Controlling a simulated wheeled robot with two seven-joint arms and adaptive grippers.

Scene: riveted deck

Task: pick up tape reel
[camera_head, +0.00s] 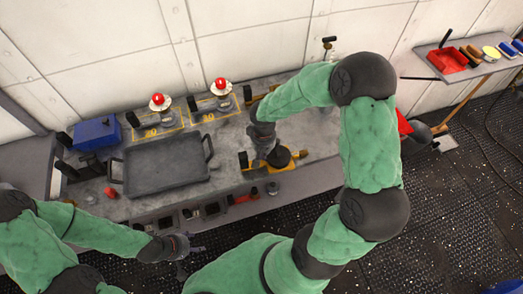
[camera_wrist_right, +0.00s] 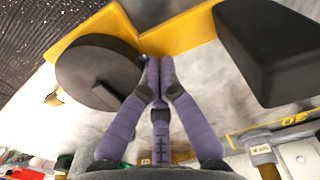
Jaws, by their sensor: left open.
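A dark round disc (camera_head: 280,157), which looks like the tape reel, sits on a yellow base on the grey bench. It shows larger in the right wrist view (camera_wrist_right: 98,70), flat on top with a dark bar across it. My right gripper (camera_head: 268,152) is beside the disc, low over the yellow base. In the right wrist view its purple fingers (camera_wrist_right: 160,62) converge with their tips together, just right of the disc; I see nothing between them. My left gripper (camera_head: 182,250) is open and empty in front of the bench, away from the disc.
A grey tray (camera_head: 165,160) stands left of the disc. Behind it are two red-topped lamps (camera_head: 221,87) and a blue box (camera_head: 97,133). A black block (camera_wrist_right: 268,50) is close on the right in the wrist view. A shelf (camera_head: 470,62) holds a red dustpan.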

